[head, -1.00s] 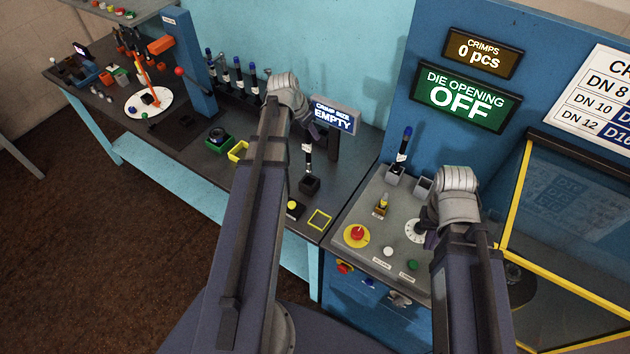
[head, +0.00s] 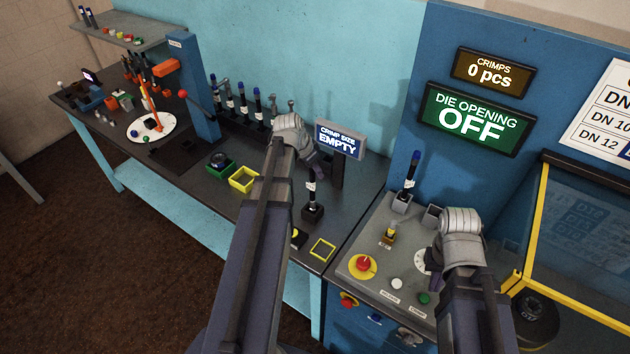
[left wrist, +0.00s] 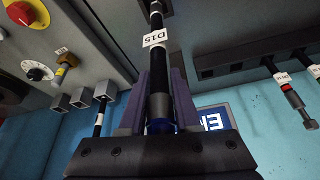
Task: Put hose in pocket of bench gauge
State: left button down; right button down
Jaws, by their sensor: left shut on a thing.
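My left gripper (head: 314,165) is shut on a black hose (head: 311,192) with a white label. In the left wrist view the hose (left wrist: 158,95) runs between the purple fingers (left wrist: 160,78); its label reads D15 and a blue end shows by the palm. In the head view the hose hangs upright over the black block of the bench gauge (head: 313,212); whether its lower end is inside the pocket I cannot tell. The gauge display (head: 340,140) reads CRIMP SIZE EMPTY. My right gripper (head: 432,262) is mostly hidden behind its own wrist, over the control panel.
Several hoses stand in a rack (head: 240,118) at the back of the bench. A blue-topped hose (head: 411,172) stands in a holder on the control panel (head: 375,245). A yellow-outlined square (head: 322,249) is empty.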

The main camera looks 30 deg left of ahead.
pick_arm(q)
notch_tip(320, 180, down, 4)
jog(key=b, duration=0.3)
jog(key=shift+r, duration=0.25)
jog(key=c, duration=0.6)
grip_release()
jog(key=p+v, duration=1.1)
jog(key=v, duration=0.1)
